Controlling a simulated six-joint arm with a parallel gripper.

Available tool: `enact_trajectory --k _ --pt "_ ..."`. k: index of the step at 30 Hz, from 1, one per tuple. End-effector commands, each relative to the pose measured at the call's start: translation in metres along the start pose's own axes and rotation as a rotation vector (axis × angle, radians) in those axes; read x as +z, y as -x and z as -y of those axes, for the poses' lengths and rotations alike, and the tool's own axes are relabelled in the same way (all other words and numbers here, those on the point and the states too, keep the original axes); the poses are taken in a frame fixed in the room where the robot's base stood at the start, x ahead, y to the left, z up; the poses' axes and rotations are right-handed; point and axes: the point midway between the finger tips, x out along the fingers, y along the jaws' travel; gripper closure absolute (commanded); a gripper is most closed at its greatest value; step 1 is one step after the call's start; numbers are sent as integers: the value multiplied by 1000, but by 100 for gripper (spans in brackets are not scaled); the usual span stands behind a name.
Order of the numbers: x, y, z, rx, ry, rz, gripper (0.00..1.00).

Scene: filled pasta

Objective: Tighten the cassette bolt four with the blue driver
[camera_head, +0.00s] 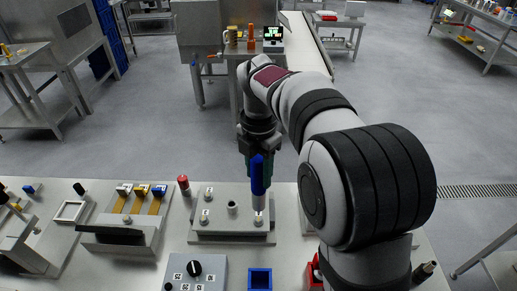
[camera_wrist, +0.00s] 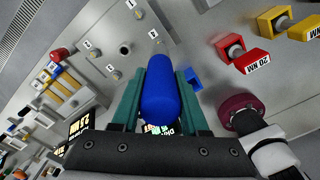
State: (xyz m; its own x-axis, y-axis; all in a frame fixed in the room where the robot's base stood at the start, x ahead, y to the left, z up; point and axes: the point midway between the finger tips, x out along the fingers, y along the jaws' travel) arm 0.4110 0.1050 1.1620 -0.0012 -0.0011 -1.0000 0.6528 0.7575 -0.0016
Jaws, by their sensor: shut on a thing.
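The blue driver (camera_head: 258,178) is upright in my gripper (camera_head: 252,155), its lower end at the front right bolt (camera_head: 258,221) of the pale cassette plate (camera_head: 232,237). Whether the tip is seated on the bolt is too small to tell. Other bolts show at the plate's back left (camera_head: 208,195) and front left (camera_head: 205,216).
A red-topped cylinder (camera_head: 183,184) and a rack with coloured tags (camera_head: 120,236) are left of the plate.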

Motion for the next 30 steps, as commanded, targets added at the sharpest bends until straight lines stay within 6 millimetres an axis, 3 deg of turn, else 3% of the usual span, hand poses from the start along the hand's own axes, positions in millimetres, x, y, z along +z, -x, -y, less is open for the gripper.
enact_trajectory --k 8,21,30 --pt "0 -2 0 1 1 1 100" --pt "0 -47 0 0 1 1 100" --pt "0 -55 0 2 2 2 100"
